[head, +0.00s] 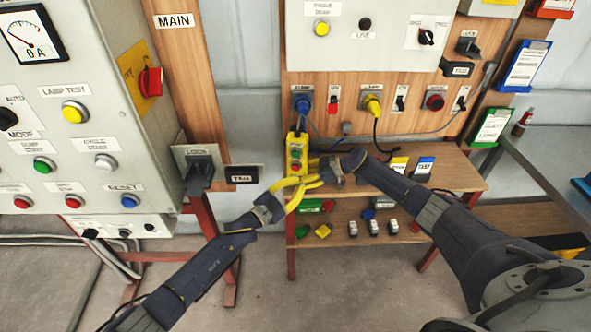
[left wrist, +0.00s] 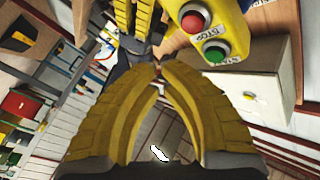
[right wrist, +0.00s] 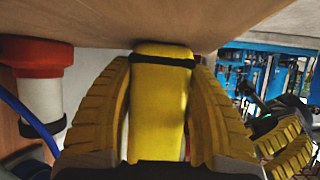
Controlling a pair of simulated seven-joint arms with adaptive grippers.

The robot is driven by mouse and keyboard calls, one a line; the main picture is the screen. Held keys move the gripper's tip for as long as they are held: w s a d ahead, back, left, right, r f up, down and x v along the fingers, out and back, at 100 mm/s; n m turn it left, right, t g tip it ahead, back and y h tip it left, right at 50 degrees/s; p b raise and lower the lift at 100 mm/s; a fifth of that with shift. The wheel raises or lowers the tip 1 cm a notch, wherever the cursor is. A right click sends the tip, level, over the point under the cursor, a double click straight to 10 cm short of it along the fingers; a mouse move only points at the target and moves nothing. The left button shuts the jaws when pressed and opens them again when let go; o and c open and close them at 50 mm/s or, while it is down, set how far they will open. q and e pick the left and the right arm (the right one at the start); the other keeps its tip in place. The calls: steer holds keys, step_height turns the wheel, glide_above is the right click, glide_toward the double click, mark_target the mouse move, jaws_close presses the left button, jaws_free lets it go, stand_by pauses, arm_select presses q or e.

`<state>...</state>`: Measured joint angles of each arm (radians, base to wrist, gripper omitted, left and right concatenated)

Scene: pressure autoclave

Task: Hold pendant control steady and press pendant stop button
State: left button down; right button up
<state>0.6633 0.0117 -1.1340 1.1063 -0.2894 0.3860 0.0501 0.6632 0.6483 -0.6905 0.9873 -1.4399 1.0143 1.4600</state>
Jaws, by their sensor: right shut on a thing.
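The yellow pendant control (head: 296,146) hangs upright in front of the wooden panel, above the bench shelf. My right gripper (head: 312,163) is shut on its body; the right wrist view shows the yellow pendant (right wrist: 160,105) between both fingers. In the left wrist view the pendant face shows the red stop button (left wrist: 193,20) and the green start button (left wrist: 214,51). My left gripper (head: 318,182) is in front of and below the pendant. Its fingertips meet in the left wrist view (left wrist: 156,76), empty, to the lower left of the stop button and apart from it in the picture.
A wooden bench (head: 452,178) behind the arms carries small labelled blocks (head: 424,166), with more items on its lower shelf (head: 345,233). A grey control cabinet (head: 90,130) stands at the left. Plugs and switches (head: 371,105) line the panel above. The floor in front is clear.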

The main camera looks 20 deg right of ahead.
arm_select(q)
steer(key=shift+s+a, duration=0.35)
steer(key=shift+s, duration=0.2)
stand_by(0.4)
arm_select(e)
steer(key=o, duration=0.9)
